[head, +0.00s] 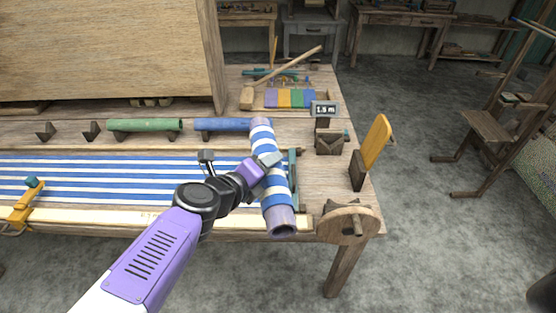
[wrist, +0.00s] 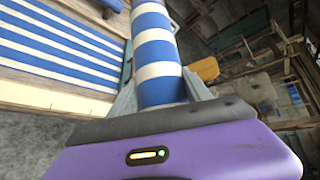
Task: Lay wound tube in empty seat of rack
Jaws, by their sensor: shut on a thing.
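The wound tube (head: 263,140) has blue and white stripes and bare grey-blue ends. My gripper (head: 268,162) is shut around its middle and holds it over the right end of the loom, lengthwise from back to front. In the wrist view the striped tube (wrist: 154,45) runs up between the jaws (wrist: 160,88). The rack runs along the back of the loom table. A green tube (head: 145,125) and a blue tube (head: 222,124) lie in it. To their left, two notched wooden supports (head: 45,130) (head: 92,130) stand bare, an empty seat. The held tube's far end overlaps the blue tube's right end in the head view.
Striped cloth (head: 110,180) stretches across the loom. An orange paddle (head: 377,140) rises at the table's right edge. A large wooden panel (head: 100,50) stands behind the rack. A yellow clamp (head: 25,203) is front left.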

